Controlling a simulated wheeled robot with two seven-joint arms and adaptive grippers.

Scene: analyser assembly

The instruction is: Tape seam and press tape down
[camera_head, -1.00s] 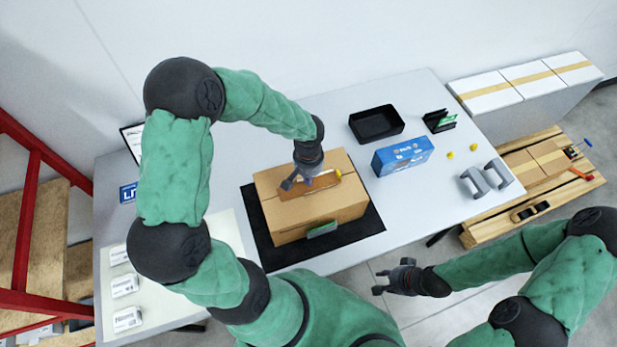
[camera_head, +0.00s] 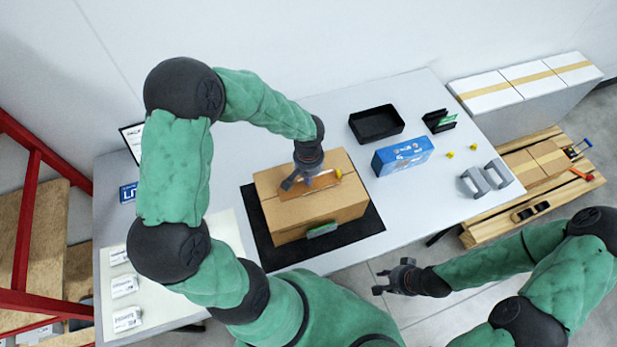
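A closed cardboard box (camera_head: 322,212) sits on a black mat (camera_head: 262,244) on the table. A brown strip of tape (camera_head: 310,203) shows on the box's top, running along the middle. A small yellow thing (camera_head: 338,173) lies at its right end. My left gripper (camera_head: 292,184) points down at the box top, over the left part of the strip. Whether its fingers touch the box or hold anything is too small to tell. My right gripper (camera_head: 378,282) is empty, with its fingers apart, in front of the table and away from the box.
A black tray (camera_head: 376,123), a blue carton (camera_head: 403,157), a black holder (camera_head: 439,121) and grey stands (camera_head: 484,179) are on the table's right. White labelled packs (camera_head: 124,286) lie at the left. A red frame (camera_head: 30,215) stands beyond the left edge.

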